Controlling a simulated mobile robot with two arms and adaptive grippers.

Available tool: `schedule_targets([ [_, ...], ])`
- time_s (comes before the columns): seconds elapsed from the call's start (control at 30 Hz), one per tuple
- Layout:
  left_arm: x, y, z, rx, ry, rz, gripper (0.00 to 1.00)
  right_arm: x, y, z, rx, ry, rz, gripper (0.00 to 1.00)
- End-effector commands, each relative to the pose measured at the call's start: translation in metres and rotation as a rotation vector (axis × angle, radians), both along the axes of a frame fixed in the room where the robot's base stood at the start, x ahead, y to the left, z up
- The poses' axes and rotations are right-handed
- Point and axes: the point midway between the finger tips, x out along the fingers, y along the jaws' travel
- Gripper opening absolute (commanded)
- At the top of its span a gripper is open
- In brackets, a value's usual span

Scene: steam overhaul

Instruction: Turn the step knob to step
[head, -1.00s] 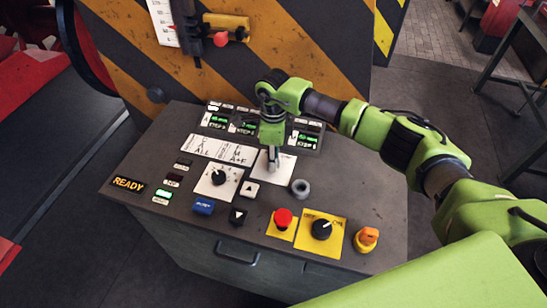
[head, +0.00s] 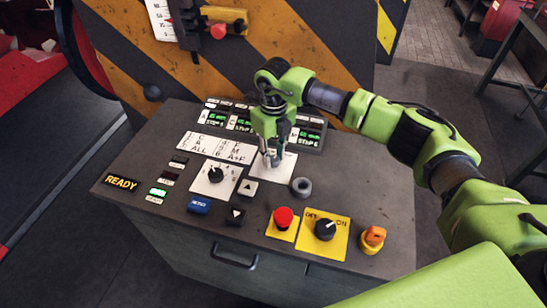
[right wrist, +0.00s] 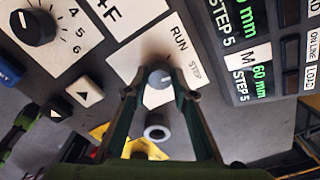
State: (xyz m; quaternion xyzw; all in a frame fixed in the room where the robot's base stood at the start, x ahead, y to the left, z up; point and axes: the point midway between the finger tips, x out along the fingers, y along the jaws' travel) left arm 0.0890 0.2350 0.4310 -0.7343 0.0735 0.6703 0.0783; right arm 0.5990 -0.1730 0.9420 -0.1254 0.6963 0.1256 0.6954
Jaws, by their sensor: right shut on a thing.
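The step knob (right wrist: 159,76) is a small grey knob on a white plate (right wrist: 135,65) with RUN and STEP printed on it. My right gripper (right wrist: 157,90) points down at the plate and is shut on the step knob, one finger on each side. In the head view the right gripper (head: 272,162) stands over the same plate (head: 287,168) and hides the knob. A pale mark shows on the knob, but I cannot tell surely which label it points at.
A grey ring-like part (head: 301,187) stands close in front of the plate. A numbered black selector (head: 216,175), a red button (head: 284,217), a black rotary switch (head: 325,230) and an orange knob (head: 372,237) sit nearby. Lit displays (head: 307,137) stand behind.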

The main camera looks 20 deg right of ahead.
Motion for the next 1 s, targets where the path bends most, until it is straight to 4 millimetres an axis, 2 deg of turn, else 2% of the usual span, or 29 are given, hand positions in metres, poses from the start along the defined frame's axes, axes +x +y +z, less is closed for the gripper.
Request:
schedule_targets([
  [0.4, 0.0002, -0.0001, -0.0101, 0.0, 0.0, 0.0, 0.4, 0.0015, -0.0007, 0.0013, 0.0, -0.004, -0.212, 0.03],
  [1.0, 0.0005, -0.0002, -0.0109, 0.0, -0.001, 0.0, 0.4, 0.0018, -0.0008, 0.0024, 0.0, -0.005, -0.25, 0.03],
])
